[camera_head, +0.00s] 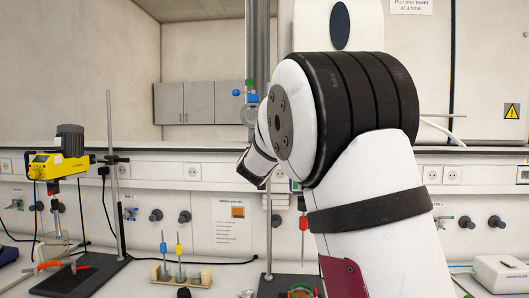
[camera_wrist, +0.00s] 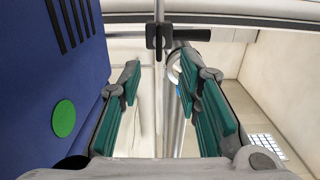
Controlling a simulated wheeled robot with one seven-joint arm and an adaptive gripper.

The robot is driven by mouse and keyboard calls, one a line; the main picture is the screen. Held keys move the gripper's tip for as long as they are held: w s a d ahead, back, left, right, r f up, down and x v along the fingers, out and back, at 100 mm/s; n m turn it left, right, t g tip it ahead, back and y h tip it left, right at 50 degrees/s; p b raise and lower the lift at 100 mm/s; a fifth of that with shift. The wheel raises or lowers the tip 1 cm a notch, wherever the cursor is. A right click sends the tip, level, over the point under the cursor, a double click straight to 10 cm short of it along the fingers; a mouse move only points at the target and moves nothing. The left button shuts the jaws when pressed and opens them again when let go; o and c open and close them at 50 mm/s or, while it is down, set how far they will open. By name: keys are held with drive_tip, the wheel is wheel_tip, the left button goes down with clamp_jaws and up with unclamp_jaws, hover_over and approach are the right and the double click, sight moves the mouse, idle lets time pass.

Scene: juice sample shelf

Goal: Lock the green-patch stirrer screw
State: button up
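In the wrist view, the blue stirrer housing (camera_wrist: 50,90) with a round green patch (camera_wrist: 64,118) fills the left side, close beside my gripper. My gripper (camera_wrist: 158,72) is open, its two teal-padded fingers apart with nothing between the pads. A dark clamp with a winged screw (camera_wrist: 158,38) sits on a thin metal rod beyond the fingertips, roughly in line with the gap. I cannot tell whether the screw is tight. In the head view, my white arm hides my gripper and most of the green-patch stirrer.
In the head view, a yellow stirrer (camera_head: 58,166) hangs on another stand (camera_head: 112,180) at left. A wooden rack (camera_head: 181,275) with blue and yellow-topped items stands on the bench. A white device (camera_head: 502,273) sits at right. Wall outlets and taps line the back.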

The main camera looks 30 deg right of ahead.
drive_tip(key=x, duration=0.8)
drive_tip(key=shift+w+d, duration=0.15)
drive_tip(key=shift+d, duration=0.1)
clamp_jaws()
